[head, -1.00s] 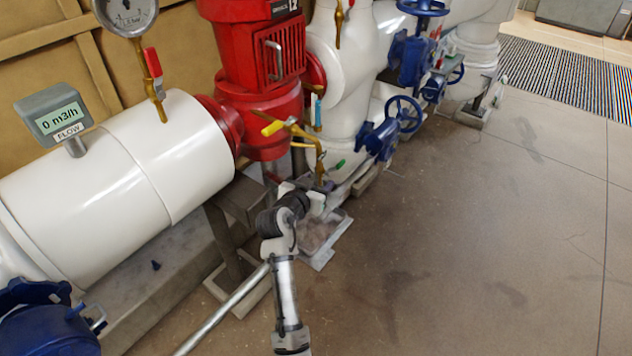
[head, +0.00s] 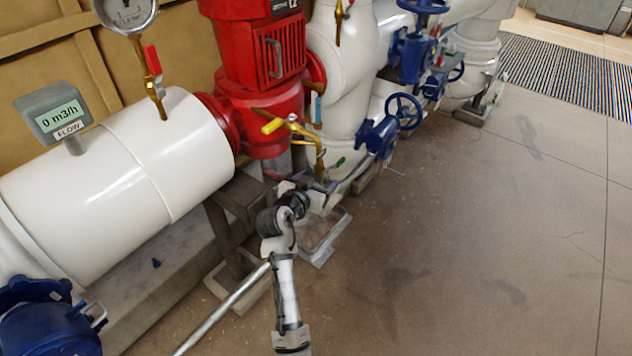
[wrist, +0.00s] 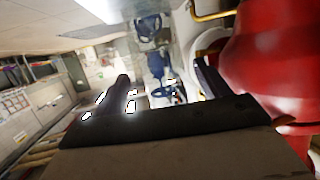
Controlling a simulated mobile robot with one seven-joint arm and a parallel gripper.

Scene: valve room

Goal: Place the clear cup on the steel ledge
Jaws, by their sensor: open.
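I cannot make out the clear cup with certainty in either view. Small bright white spots show around the jaws in the wrist view, but I cannot tell what they belong to. My gripper (head: 322,194) is open, low in front of the red pump and just below the brass tap. In the wrist view its dark fingers (wrist: 165,88) stand apart in front of the camera. A dull grey ledge-like beam (head: 240,194) lies below the pump, left of my gripper. I cannot tell whether it is the steel ledge.
The red pump (head: 258,65) and white pipe (head: 125,165) fill the left and back. A brass tap with a yellow handle (head: 272,126) juts out just above my gripper. A blue handwheel (head: 404,112) stands behind right. The brown floor (head: 480,240) is clear on the right.

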